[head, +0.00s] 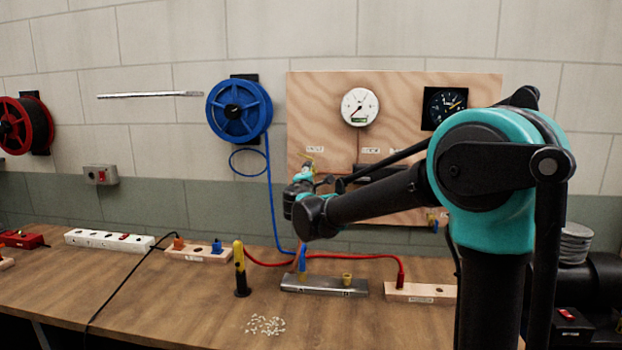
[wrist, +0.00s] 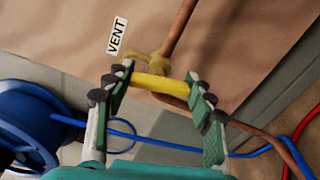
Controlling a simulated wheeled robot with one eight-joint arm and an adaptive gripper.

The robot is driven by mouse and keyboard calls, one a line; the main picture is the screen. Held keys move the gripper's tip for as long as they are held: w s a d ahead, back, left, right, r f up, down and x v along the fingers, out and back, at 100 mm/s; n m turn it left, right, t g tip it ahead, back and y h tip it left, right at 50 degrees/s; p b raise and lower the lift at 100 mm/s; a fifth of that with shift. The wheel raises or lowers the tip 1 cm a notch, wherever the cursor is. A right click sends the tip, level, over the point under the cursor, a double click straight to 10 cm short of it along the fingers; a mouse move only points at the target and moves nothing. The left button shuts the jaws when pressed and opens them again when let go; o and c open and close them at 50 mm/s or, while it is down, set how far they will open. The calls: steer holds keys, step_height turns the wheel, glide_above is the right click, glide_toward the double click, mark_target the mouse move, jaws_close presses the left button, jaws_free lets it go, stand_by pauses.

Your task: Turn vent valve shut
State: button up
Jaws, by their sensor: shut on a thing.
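The vent valve has a yellow handle (wrist: 160,86) on a brass-coloured body (wrist: 150,62), fixed to a copper pipe (wrist: 182,25) on the plywood board. A VENT label (wrist: 118,35) is beside it. In the wrist view my gripper (wrist: 163,90) has its two fingers at either end of the yellow handle, shut on it. The handle lies across between the fingers. In the head view my gripper (head: 302,182) is at the lower left of the plywood board, and the valve (head: 308,160) is mostly hidden there.
The plywood board (head: 310,110) carries a white gauge (head: 360,107) and a dark dial (head: 444,104). A blue hose reel (head: 238,110) hangs to the left, its hose dropping past my gripper. The bench (head: 150,290) below holds a metal manifold (head: 322,287) and a yellow-black tool (head: 240,268).

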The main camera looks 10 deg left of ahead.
steer(key=shift+m, duration=1.1)
steer(key=o, duration=1.2)
steer(key=shift+s, duration=0.1)
steer(key=s, duration=1.1)
steer(key=shift+s+a, duration=0.15)
steer(key=shift+s, duration=0.25)
steer(key=shift+s, duration=0.1)
